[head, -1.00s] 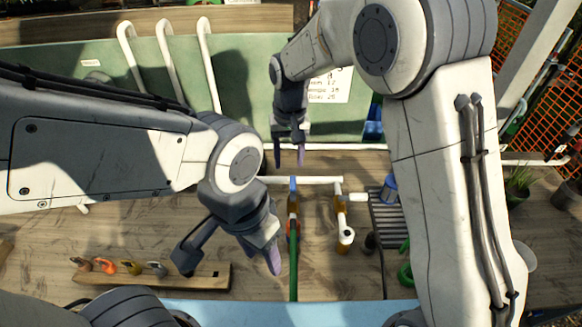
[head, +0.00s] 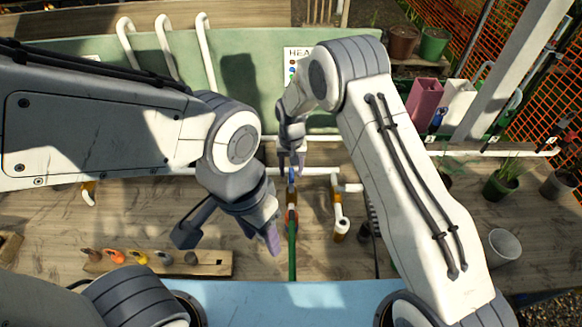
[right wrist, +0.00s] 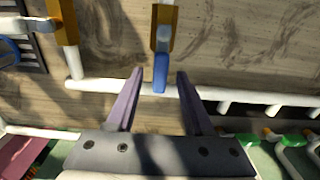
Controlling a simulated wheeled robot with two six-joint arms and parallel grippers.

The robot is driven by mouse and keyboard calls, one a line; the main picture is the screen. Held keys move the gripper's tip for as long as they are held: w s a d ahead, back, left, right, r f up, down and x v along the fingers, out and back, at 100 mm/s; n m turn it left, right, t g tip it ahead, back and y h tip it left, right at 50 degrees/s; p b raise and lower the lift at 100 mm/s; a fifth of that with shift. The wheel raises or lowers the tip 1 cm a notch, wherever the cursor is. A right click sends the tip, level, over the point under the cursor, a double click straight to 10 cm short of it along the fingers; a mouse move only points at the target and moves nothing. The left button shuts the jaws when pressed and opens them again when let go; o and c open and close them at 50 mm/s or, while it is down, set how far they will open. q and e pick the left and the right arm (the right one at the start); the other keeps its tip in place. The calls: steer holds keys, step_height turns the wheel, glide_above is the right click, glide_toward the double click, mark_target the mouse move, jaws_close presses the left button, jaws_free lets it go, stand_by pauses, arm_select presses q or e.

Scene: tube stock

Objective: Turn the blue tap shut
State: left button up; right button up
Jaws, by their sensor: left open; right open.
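The blue tap handle (right wrist: 160,72) shows in the right wrist view, sitting on a brass tap body (right wrist: 164,28) in front of the white pipe (right wrist: 215,94). In the head view the blue handle (head: 291,174) is small, just below my right gripper (head: 291,160). My right gripper is open, its two purple fingers (right wrist: 155,98) on either side of the blue handle's line, with gaps to both sides. I cannot tell how deep the handle lies between them. My left gripper (head: 230,242) is open and empty, left of the green hose (head: 292,250).
A second brass tap with a white handle (head: 340,228) stands right of the blue one. A wooden rack (head: 215,263) with several coloured fittings lies at lower left. A green board (head: 150,80) stands behind the pipe. A white cup (head: 503,247) stands at right.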

steer(key=shift+f, duration=0.2)
jaws_close()
stand_by(1.4)
